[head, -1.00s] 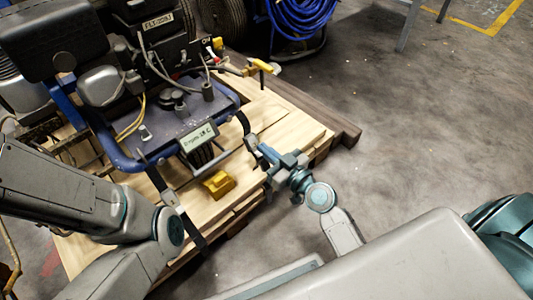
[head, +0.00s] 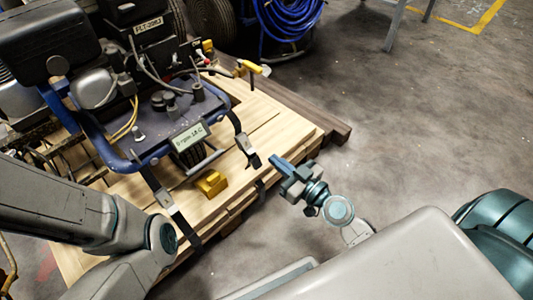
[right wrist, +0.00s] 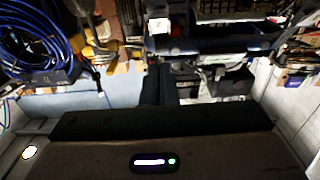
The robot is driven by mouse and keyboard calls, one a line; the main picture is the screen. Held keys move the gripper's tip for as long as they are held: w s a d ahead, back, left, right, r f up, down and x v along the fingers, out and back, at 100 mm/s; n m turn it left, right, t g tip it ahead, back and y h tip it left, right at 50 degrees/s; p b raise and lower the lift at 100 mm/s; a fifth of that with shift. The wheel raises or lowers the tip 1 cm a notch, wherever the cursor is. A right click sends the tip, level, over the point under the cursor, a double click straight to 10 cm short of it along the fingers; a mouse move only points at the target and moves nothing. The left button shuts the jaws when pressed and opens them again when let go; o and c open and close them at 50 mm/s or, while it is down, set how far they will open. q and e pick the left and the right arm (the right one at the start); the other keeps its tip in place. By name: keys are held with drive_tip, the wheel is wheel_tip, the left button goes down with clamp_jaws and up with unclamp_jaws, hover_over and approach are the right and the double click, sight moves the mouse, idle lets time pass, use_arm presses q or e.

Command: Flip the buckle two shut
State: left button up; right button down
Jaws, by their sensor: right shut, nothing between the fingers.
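Two dark straps hang from the blue-framed machine (head: 148,152) over the pallet's edge, each with a metal buckle. The right buckle (head: 249,156) is at the end of the right strap, tilted, with its lever looking raised. The left buckle (head: 165,199) lies on the left strap near my left arm. No label shows which is buckle two. My right gripper (head: 281,170) is shut and empty, just right of the right buckle and apart from it. My left gripper is not in view; only its arm shows.
A yellow block (head: 211,184) sits on the wooden pallet (head: 270,128) between the straps. A yellow-handled part (head: 252,67) sticks out at the machine's back right. A blue hose coil (head: 290,28) stands behind.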

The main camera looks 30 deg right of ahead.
drive_tip(key=shift+s+d+f+b, duration=0.15)
drive_tip(key=shift+s+f, duration=0.05)
drive_tip(key=shift+s, duration=0.25)
drive_tip(key=shift+s+d+f+b, duration=0.1)
drive_tip(key=shift+s+f+b, duration=0.05)
drive_tip(key=shift+s, duration=0.25)
